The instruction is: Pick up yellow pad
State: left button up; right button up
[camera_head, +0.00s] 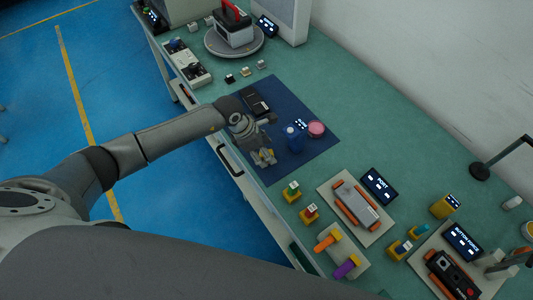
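The finger gap is too small to make out. Yellow blocks with coloured tops stand on the bench to the right: one with a green top (291,192) and one with a red top (309,213). My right gripper is not in view.
A black device (256,102) lies on the mat's far-left part. A tray with a grey and orange unit (355,205) and a "POST" display (379,186) stand to the right. A round turntable (213,43) is at the back.

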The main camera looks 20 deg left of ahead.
pick_arm(q)
jog(key=shift+x, duration=1.1)
jog(key=c, duration=1.2)
jog(key=shift+r+b, duration=0.3)
jog(key=shift+r, duration=0.2)
notch_tip(320, 180, up, 2)
jog(key=shift+r+b, duration=0.1)
jog(key=shift+b, duration=0.55)
jog(key=s+d+r+b, duration=0.3)
jog(key=s+r, duration=0.6)
jog(key=s, duration=0.4)
jog(key=shift+s+r+b, duration=0.35)
jog(key=shift+r+b, duration=0.05)
jog(key=shift+b, duration=0.35)
